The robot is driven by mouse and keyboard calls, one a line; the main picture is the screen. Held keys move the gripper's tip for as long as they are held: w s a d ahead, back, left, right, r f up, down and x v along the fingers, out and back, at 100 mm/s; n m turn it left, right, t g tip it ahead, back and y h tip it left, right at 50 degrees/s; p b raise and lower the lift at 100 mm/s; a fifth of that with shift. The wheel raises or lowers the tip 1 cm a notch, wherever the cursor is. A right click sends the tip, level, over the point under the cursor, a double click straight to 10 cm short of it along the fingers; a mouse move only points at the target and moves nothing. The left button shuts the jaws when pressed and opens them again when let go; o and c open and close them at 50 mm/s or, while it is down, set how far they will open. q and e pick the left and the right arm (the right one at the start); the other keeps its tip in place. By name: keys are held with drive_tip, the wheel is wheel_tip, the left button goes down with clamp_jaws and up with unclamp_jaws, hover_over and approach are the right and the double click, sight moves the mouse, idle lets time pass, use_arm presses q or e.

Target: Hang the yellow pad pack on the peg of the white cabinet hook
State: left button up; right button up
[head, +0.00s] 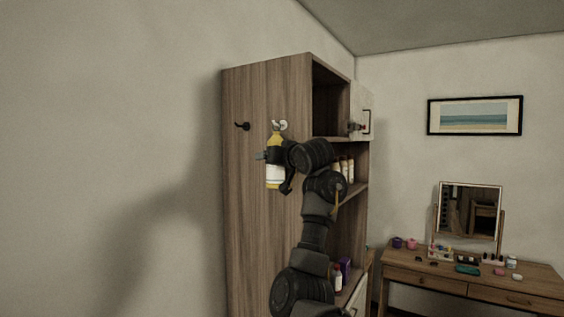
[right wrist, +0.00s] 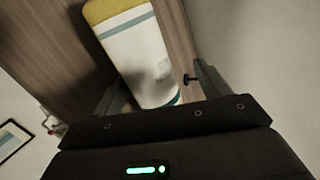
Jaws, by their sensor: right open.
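The yellow pad pack (head: 275,175), yellow on top with a white and blue label, is upright against the wooden cabinet's side panel. Its top is just below the white cabinet hook (head: 283,125); whether it is around the peg is too small to tell. In the right wrist view the pack (right wrist: 138,50) lies between the open fingers of that gripper (right wrist: 158,92), with gaps at both sides. The white hook is out of the right wrist view. My left gripper is not in view.
A black hook (head: 242,126) is left of the white one on the cabinet (head: 255,220). The cabinet's open shelves hold bottles (head: 345,170), and a small door (head: 361,108) stands open at upper right. A dressing table (head: 480,280) with a mirror is farther right.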

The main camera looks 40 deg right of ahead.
drive_tip(key=b+v, duration=0.9)
drive_tip(key=v, duration=0.1)
